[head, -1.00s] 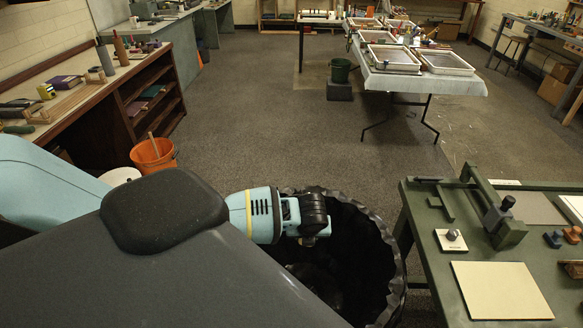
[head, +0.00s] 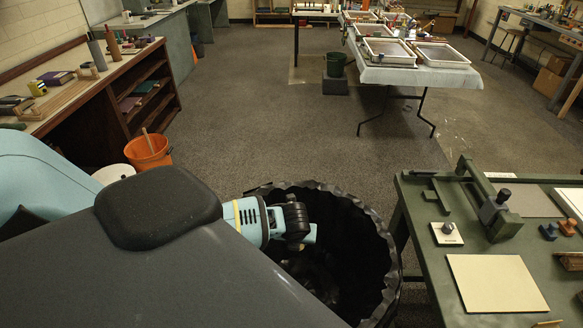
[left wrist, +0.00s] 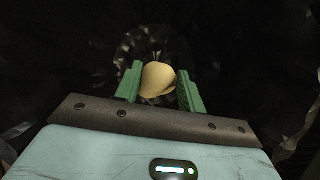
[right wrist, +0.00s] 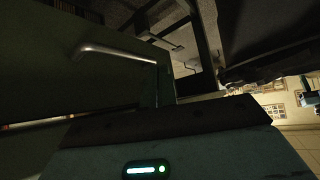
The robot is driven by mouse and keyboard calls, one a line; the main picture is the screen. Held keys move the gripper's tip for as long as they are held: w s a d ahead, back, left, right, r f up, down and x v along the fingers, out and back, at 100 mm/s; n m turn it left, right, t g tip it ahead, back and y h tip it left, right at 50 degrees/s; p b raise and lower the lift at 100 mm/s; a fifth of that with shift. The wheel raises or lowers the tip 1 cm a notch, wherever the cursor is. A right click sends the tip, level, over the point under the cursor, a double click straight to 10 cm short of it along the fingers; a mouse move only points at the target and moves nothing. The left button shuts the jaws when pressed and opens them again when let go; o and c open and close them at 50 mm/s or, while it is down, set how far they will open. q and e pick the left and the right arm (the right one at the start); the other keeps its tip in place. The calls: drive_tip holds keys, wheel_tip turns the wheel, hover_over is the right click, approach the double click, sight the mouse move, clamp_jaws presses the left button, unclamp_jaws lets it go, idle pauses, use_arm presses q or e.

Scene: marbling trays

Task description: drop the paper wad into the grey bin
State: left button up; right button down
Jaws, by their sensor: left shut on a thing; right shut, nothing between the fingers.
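The paper wad (left wrist: 158,80) is a pale yellow-tan lump in the left wrist view. My left gripper (left wrist: 160,88) is shut on it with a green finger on each side. In the head view my left gripper (head: 308,234) is over the mouth of the large round bin (head: 389,262), whose crinkled dark liner covers its rim. The wad is hidden in the head view. The bin's inside is nearly black. My right gripper (right wrist: 166,84) appears only dimly in the right wrist view, with its fingers together and empty.
A green work table (head: 424,240) stands close to the bin's right side. An orange bucket (head: 148,152) stands on the floor at left, by the wooden shelf unit (head: 150,85). Open carpet lies beyond the bin.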

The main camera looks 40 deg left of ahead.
use_arm(q)
drive_tip(key=shift+f, duration=0.55)
drive_tip(key=o, duration=1)
drive_tip(key=shift+o, duration=0.2)
use_arm(e)
drive_tip(key=shift+s+a+f, duration=0.2)
drive_tip(key=shift+s+f, duration=0.05)
use_arm(q)
drive_tip(key=v, duration=0.7)
drive_tip(key=shift+r+p, duration=0.1)
drive_tip(key=shift+p, duration=0.25)
drive_tip(key=shift+s+d+r, duration=0.15)
drive_tip(key=shift+r, duration=0.15)
use_arm(e)
drive_tip(key=shift+w+d+r, duration=0.2)
drive_tip(key=shift+w+r, duration=0.5)
drive_tip(key=shift+r, duration=0.05)
